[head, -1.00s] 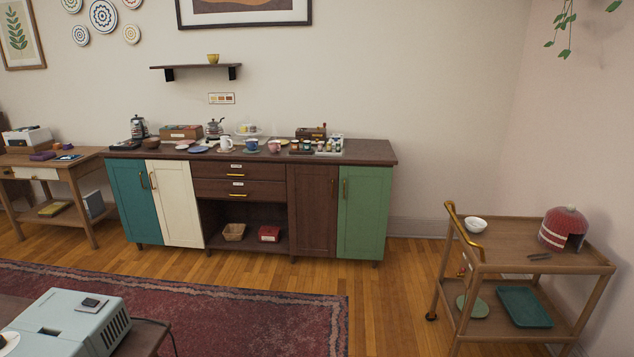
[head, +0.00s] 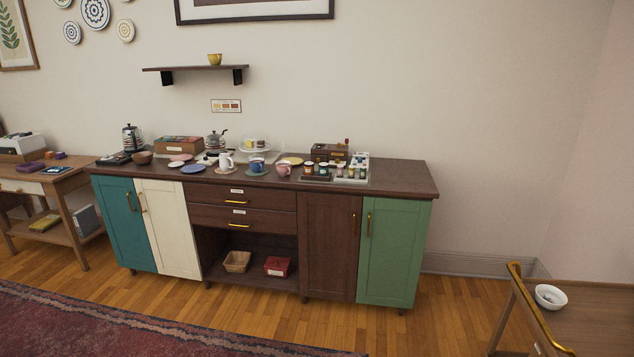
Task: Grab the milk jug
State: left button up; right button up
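A small white vessel (head: 226,162) stands upright on the top of the long sideboard (head: 400,181), left of the blue cup (head: 257,165). It may be the milk jug, but at this size I cannot tell it from a mug. A pink cup (head: 284,170) stands right of the blue one. Neither of my grippers is in view.
A kettle (head: 131,138), a wooden box (head: 178,146), plates and several jars share the sideboard top. A wooden cart (head: 600,310) with a white bowl (head: 550,296) stands at lower right. Wood floor (head: 450,325) is clear before the green door; a red rug (head: 80,325) lies left.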

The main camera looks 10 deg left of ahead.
aim_at(226, 161)
jog(key=i+u, duration=0.15)
jog(key=i, duration=0.5)
jog(key=i+l+u, duration=0.15)
jog(key=i, duration=0.55)
jog(key=i+j, duration=0.15)
jog(key=i, duration=0.25)
jog(key=i+j, duration=0.15)
jog(key=i, duration=0.25)
jog(key=i+j, duration=0.15)
jog(key=i, duration=0.25)
jog(key=i+j+z, duration=0.3)
jog(key=i+j, duration=0.35)
